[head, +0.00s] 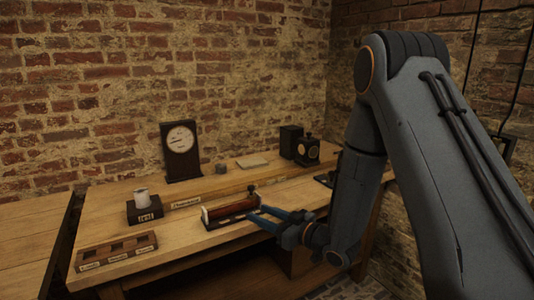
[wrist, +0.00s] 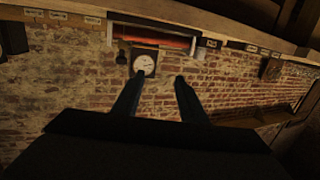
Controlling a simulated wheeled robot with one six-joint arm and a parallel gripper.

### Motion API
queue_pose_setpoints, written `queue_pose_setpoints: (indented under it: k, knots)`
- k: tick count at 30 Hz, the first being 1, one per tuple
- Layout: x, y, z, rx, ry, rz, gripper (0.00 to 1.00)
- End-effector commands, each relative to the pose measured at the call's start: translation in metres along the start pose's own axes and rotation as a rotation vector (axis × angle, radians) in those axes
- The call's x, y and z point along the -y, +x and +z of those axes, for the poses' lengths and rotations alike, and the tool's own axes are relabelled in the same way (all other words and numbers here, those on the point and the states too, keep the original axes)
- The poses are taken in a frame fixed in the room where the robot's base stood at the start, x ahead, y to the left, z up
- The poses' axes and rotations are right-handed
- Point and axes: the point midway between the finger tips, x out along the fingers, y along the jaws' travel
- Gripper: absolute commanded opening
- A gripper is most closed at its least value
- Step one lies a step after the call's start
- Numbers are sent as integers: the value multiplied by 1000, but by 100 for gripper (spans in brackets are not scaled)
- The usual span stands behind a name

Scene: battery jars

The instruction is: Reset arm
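My gripper (head: 257,214) is at the front edge of the wooden bench (head: 110,200), close to the right end of a device with a reddish-brown cylinder (head: 230,207) on a dark base. I cannot tell whether it touches that device. In the wrist view, my gripper (wrist: 160,76) has its two dark fingers spread, with only brick wall between them, so it is open and empty. My arm reaches in from the right side of the head view, bent at the elbow.
A dial gauge (head: 181,150) stands at the back of the bench. A white jar (head: 141,196) sits on a labelled dark block at left. A wooden rack with slots (head: 116,249) is at front left. Dark boxes (head: 298,145) stand at back right. A brick wall is behind.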

Motion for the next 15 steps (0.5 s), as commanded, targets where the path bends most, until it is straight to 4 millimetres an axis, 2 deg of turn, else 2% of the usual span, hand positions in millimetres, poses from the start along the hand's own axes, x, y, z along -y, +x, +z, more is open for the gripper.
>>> queue_pose_setpoints:
  k: [8,13,15]
  knots:
    - [-22,-10,6,140,-17,100,39]
    - [-43,-27,12,273,-16,195,39]
    - [-52,-40,16,344,-9,245,39]
